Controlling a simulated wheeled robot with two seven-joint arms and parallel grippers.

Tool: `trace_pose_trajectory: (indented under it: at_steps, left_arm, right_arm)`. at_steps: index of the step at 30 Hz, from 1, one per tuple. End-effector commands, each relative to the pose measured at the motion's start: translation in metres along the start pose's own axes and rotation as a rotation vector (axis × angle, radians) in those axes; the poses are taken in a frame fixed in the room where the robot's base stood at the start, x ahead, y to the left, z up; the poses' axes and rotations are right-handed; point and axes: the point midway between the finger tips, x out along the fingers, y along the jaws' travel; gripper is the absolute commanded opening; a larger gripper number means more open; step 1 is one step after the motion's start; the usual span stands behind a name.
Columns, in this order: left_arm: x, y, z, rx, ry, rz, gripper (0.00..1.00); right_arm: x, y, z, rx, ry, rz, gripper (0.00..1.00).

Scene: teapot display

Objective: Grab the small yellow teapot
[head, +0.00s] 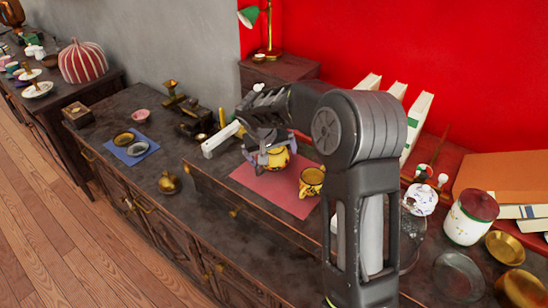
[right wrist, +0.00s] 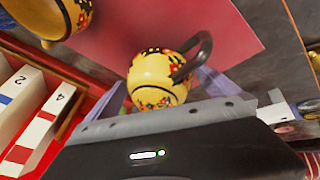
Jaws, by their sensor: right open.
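The small yellow teapot (head: 279,160) has red and black painted flowers and stands on the red mat (head: 262,184). In the right wrist view the teapot (right wrist: 152,72) shows its dark curved handle to the right. My right gripper (head: 264,157) is over it, coming from above and behind. In the right wrist view my right gripper (right wrist: 165,92) is open, with one finger on each side of the teapot's body. I cannot tell whether the fingers touch it. My left gripper is not in view.
A second yellow painted pot (head: 311,182) stands to the right on the mat; it also shows in the right wrist view (right wrist: 48,14). White books (head: 416,125) lean behind my arm. The mat's front part is clear.

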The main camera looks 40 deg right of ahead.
Motion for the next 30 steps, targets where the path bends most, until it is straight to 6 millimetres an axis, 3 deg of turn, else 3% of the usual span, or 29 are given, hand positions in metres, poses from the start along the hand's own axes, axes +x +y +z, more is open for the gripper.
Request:
trace_pose_trajectory:
  at_steps: [9, 30]
  left_arm:
    - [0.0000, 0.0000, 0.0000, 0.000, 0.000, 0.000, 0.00]
    - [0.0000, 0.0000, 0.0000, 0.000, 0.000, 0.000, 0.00]
  right_arm:
    - [-0.0004, -0.0001, -0.0001, 0.000, 0.000, 0.000, 0.99]
    - [-0.0004, -0.0002, -0.0001, -0.001, 0.000, 0.000, 0.42]
